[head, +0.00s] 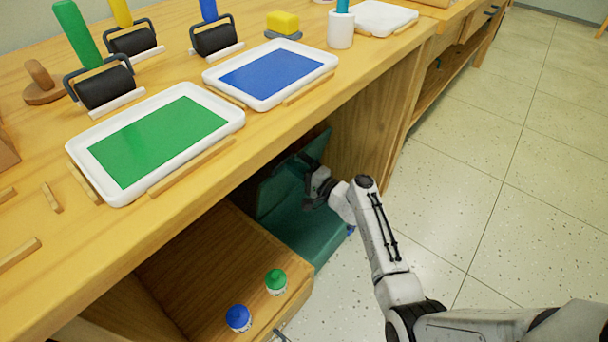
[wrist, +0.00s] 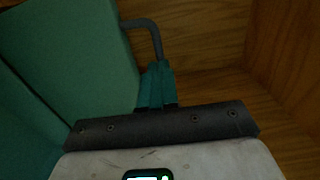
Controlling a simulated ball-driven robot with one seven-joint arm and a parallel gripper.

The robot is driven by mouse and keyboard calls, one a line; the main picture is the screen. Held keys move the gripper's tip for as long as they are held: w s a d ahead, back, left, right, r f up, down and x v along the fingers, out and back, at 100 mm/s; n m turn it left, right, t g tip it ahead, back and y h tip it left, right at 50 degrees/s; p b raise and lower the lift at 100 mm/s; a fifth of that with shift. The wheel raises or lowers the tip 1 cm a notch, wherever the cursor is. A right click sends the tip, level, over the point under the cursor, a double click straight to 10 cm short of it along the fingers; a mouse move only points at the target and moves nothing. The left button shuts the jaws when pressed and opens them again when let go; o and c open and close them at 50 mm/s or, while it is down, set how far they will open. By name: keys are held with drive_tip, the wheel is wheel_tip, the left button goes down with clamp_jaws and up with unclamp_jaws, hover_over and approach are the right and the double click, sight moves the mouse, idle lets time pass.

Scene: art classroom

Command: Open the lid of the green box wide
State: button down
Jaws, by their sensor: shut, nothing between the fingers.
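The green box (head: 298,238) stands in the open bay under the counter. Its lid (head: 283,180) is raised and leans up at the back, partly hidden by the counter edge and my gripper; how far it is open is hard to tell. My gripper (head: 312,188) is at the lid's right part, over the box. In the wrist view the lid (wrist: 75,50) fills the left, with a bent grey handle (wrist: 146,24) on its edge. My gripper's fingers (wrist: 157,72) are together and empty, close to the handle's end; I cannot tell whether they touch it.
A wooden shelf beside the box holds a green-capped bottle (head: 276,282) and a blue-capped bottle (head: 238,318). The counter above carries a green paint tray (head: 78,151), a blue paint tray (head: 330,57) and rollers. A wooden panel (head: 372,120) bounds the bay. Floor at right is clear.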

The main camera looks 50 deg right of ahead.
drive_tip(key=shift+w+r, duration=0.1)
drive_tip(key=shift+w, duration=0.1)
drive_tip(key=shift+w+r+p, duration=0.25)
drive_tip(key=shift+p, duration=0.2)
drive_tip(key=w+p, duration=0.1)
drive_tip(key=w+r+g+p, duration=0.1)
drive_tip(key=w+p, duration=0.1)
drive_tip(key=w+g+p, duration=0.1)
drive_tip(key=w, duration=0.1)
drive_tip(key=shift+w+a+r+p, duration=0.1)
drive_tip(key=shift+a+r+p, duration=0.05)
drive_tip(key=shift+r+p, duration=0.2)
drive_tip(key=shift+g, duration=0.4)
drive_tip(key=x, duration=0.1)
drive_tip(key=b+x, duration=0.1)
drive_tip(key=x, duration=0.1)
drive_tip(key=b+x, duration=0.1)
drive_tip(key=x, duration=0.1)
drive_tip(key=shift+r, duration=0.3)
